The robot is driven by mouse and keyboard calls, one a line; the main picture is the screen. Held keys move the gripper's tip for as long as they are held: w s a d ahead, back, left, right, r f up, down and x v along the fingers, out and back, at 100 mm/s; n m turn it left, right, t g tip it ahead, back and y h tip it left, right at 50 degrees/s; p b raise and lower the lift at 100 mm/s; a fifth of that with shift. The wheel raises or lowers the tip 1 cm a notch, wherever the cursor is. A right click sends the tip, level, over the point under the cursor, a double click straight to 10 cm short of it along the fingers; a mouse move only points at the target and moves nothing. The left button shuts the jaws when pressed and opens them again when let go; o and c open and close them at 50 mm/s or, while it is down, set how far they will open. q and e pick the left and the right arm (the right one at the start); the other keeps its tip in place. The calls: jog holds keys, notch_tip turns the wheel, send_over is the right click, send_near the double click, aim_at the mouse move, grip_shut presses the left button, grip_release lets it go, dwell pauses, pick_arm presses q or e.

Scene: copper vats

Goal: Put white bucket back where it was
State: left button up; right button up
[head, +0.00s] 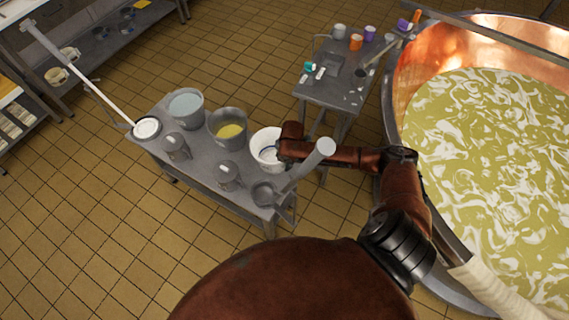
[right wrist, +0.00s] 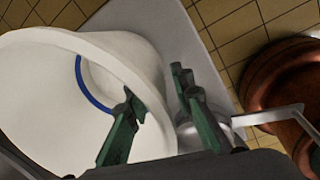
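The white bucket (head: 258,145) stands upright on the grey metal bench (head: 204,178), near its right end. In the right wrist view the bucket (right wrist: 40,90) fills the left side, with a blue ring inside near its bottom. My right gripper (head: 281,152) is at the bucket's right rim. In the wrist view its green fingers (right wrist: 156,92) are apart, one inside the bucket and one outside, with the wall between them. I see a gap, so it looks open around the rim. My left gripper is not in view.
The bench also holds a bucket of pale liquid (head: 186,108), a bucket of yellow liquid (head: 228,128), lidded metal jugs (head: 176,146) and a long-handled tool (head: 100,92). A small table (head: 335,88) with cups stands behind. A copper vat (head: 480,160) is at right.

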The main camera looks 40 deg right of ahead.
notch_tip(320, 180, up, 12)
jog(key=s+p, duration=0.1)
jog(key=p, duration=0.2)
jog(key=shift+s, duration=0.35)
